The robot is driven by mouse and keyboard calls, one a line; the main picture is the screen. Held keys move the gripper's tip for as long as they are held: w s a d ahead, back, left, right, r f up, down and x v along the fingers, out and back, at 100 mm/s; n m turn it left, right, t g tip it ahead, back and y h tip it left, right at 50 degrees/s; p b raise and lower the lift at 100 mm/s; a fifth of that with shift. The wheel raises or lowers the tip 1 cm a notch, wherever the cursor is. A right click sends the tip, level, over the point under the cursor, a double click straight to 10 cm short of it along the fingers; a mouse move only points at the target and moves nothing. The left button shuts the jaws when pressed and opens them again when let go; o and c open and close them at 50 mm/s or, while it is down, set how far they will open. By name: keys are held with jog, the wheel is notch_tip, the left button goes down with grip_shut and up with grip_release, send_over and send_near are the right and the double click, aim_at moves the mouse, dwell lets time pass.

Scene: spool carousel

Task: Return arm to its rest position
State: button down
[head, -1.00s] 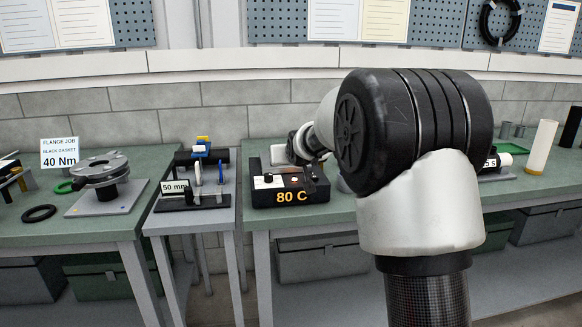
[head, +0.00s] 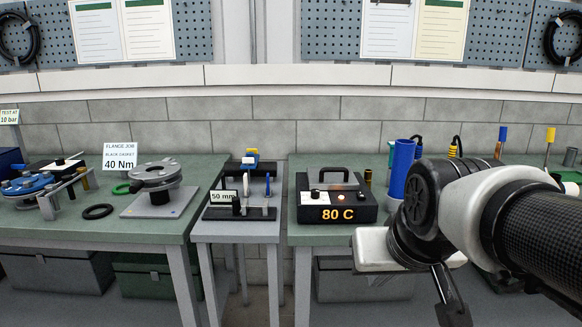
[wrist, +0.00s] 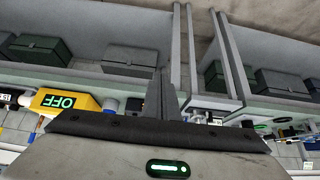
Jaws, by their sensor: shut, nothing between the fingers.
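My gripper (head: 452,302) hangs low in front of the right bench in the head view, with its dark fingers pointing down and holding nothing. In the wrist view the fingers (wrist: 164,97) stand together as one narrow grey piece, shut. My arm is folded across the right side of the head view and hides part of the right bench.
The black 80 C box (head: 337,198) sits on the right bench, with a blue cylinder (head: 402,168) to its right. A 50 mm stand (head: 240,212) is on the middle table. The left bench holds a flange fixture (head: 155,183) and black ring (head: 98,211). A yellow OFF box (wrist: 65,101) shows in the wrist view.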

jog(key=s+f+g, duration=0.1)
jog(key=s+f, duration=0.2)
jog(key=s, duration=0.6)
notch_tip(320, 180, up, 23)
jog(key=p, duration=2.3)
jog(key=shift+w+r, duration=0.15)
jog(key=shift+w, duration=0.3)
